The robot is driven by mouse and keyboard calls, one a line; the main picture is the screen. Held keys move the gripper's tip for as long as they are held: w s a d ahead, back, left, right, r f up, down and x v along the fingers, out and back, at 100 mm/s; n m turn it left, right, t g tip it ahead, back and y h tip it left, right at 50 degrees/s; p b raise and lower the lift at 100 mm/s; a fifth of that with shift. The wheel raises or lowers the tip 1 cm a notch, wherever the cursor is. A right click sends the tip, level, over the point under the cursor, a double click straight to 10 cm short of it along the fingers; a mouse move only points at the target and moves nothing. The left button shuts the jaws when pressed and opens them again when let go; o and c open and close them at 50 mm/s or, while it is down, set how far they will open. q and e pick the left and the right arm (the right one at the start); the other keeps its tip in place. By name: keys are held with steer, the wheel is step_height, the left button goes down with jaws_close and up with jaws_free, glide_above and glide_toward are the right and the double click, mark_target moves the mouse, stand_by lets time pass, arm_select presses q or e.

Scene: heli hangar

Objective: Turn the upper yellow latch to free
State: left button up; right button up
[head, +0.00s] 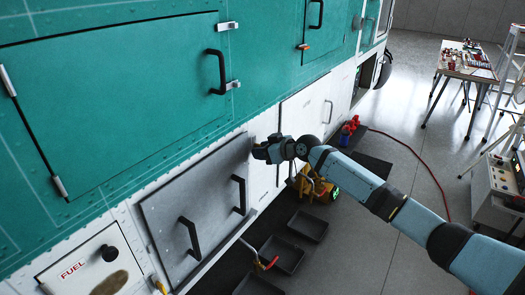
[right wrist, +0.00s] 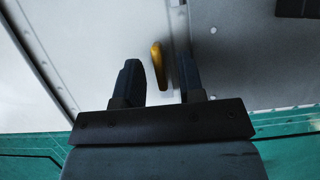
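The yellow latch (right wrist: 159,66) shows in the right wrist view as a short, narrow bar on a pale panel, close to a panel seam. It stands nearly upright in that picture, slightly tilted. My right gripper (right wrist: 160,82) is open, with one dark finger on each side of the latch's lower part; a gap shows on both sides, and I cannot tell the depth. In the head view my right gripper (head: 258,153) is at the white lower side of the helicopter, beside the grey hatch, and the latch is not visible there. My left gripper is not in view.
The grey hatch (head: 200,205) has two black handles. Black trays (head: 282,254) and a yellow machine (head: 315,184) stand on the floor below my right arm. A tool table (head: 466,69) is at the far right. The floor between is mostly clear, with a red hose.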

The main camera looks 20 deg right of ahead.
steer(key=b+v, duration=0.2)
steer(key=v, duration=1.1)
steer(key=shift+s+d+r, duration=0.25)
steer(key=shift+r, duration=0.05)
steer(key=s+a+f+m+p, duration=0.1)
steer(key=s+a+f, duration=0.2)
steer(key=s+f, duration=0.3)
steer(key=s+a+f+h+p, duration=0.1)
steer(key=s+a+f, duration=0.25)
steer(key=f, duration=0.35)
steer(key=s+a+f+m+p, duration=0.1)
steer(key=s+a+f, duration=0.2)
steer(key=s+f, duration=0.3)
steer(key=s+a+f+m+h+p, duration=0.1)
steer(key=s+f, duration=0.3)
steer(key=s, duration=0.6)
steer(key=s+f+m+h+p, duration=0.1)
steer(key=s+f+h, duration=0.2)
steer(key=s, duration=0.8)
step_height(320, 180, down, 3)
steer(key=shift+a+r+p, duration=0.15)
steer(key=shift+a+p, duration=0.25)
